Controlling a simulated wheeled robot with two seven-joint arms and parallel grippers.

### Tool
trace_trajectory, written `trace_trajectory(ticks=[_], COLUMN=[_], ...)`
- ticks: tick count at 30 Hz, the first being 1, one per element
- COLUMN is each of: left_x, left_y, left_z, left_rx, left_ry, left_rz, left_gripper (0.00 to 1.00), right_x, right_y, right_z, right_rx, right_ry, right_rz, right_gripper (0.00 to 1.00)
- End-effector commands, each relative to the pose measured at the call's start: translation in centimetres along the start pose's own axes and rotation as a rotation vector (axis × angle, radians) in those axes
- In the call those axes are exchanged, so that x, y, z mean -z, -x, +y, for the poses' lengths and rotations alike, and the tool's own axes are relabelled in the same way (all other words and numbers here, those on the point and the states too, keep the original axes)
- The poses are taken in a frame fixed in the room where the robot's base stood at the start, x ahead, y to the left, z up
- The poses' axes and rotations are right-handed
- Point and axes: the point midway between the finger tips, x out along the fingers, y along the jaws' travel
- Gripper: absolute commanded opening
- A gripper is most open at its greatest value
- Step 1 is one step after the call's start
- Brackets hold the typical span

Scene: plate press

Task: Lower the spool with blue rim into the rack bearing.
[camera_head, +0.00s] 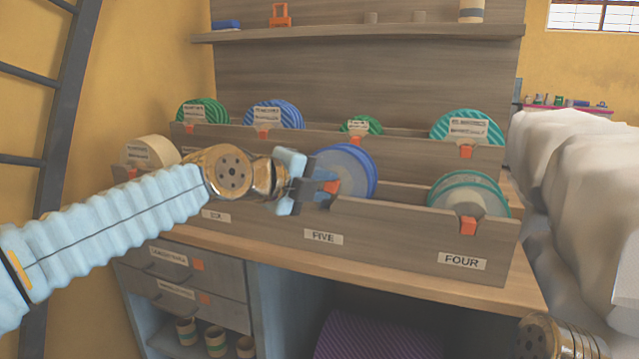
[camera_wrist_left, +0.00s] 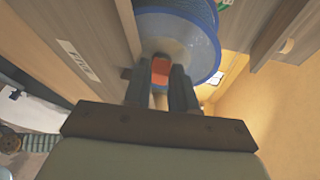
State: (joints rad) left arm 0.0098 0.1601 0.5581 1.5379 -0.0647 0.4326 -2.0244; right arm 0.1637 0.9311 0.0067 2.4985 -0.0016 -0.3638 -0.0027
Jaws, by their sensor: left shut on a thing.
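The spool with blue rim (camera_head: 356,165) stands upright at the front row of the wooden rack (camera_head: 262,224), above the section labelled FIVE. My left gripper (camera_head: 325,186) is shut at the spool's near side, by an orange piece at its hub. In the left wrist view the blue-rimmed spool (camera_wrist_left: 185,40) fills the top, and the left gripper's fingers (camera_wrist_left: 168,88) close around the orange piece in front of it. Whether the spool rests in the bearing cannot be told, since the gripper and rack front hide its lower part.
A teal-rimmed spool (camera_head: 468,196) sits at FOUR, and a cream spool (camera_head: 150,152) sits at the left. Several green, blue and teal spools stand in the back row. A shelf (camera_head: 350,33) is above. A pale covered bulk (camera_head: 575,180) stands at the right.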

Motion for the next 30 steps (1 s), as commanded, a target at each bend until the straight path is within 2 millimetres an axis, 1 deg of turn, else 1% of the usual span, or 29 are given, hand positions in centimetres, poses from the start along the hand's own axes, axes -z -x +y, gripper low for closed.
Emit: trace_trajectory(ticks=[1,8,9,11,12,15,21,24,26,29,30], left_x=[-0.2,-0.3,-0.3,-0.3,-0.3,-0.3,-0.3,-0.4,-0.4,-0.5,-0.5], left_y=[-0.6,-0.6,-0.6,-0.6,-0.6,-0.6,-0.6,-0.3,0.4,2.3,3.2], left_z=[1.1,1.1,1.1,1.1,1.1,1.1,1.4,1.4,1.4,1.4,1.4], left_rx=[-0.019,-0.02,-0.021,-0.02,-0.02,-0.021,-0.026,-0.025,-0.024,-0.019,-0.017], left_ry=[0.008,0.009,0.009,0.009,0.008,0.008,0.009,0.01,0.01,0.008,0.007], left_rz=[0.002,0.002,0.002,0.001,0.001,0.001,0.003,0.001,-0.001,-0.007,-0.009], left_gripper=[0.0,0.0,0.27,0.36,0.42,0.55,0.55,0.55,0.55,0.55,0.55], right_x=[0.0,0.0,0.0,0.0,0.0,0.0,0.0,0.0,0.1,0.2,0.2], right_y=[-0.2,-0.1,-0.1,-0.1,-0.1,-0.1,-0.2,-0.4,-0.7,-1.3,-1.6], right_z=[0.1,0.1,0.1,0.1,0.1,0.1,0.1,0.2,0.3,0.8,1.0], right_rx=[0.0,0.0,-0.001,0.0,0.0,0.0,0.0,-0.001,-0.001,-0.004,-0.005], right_ry=[0.0,-0.001,-0.001,-0.001,-0.001,0.0,0.0,-0.001,-0.001,-0.004,-0.005], right_rz=[0.001,0.001,0.001,0.0,0.0,0.0,0.0,0.001,0.002,0.005,0.006], right_gripper=[0.43,0.43,0.43,0.43,0.43,0.43,0.43,0.43,0.43,0.43,0.43])
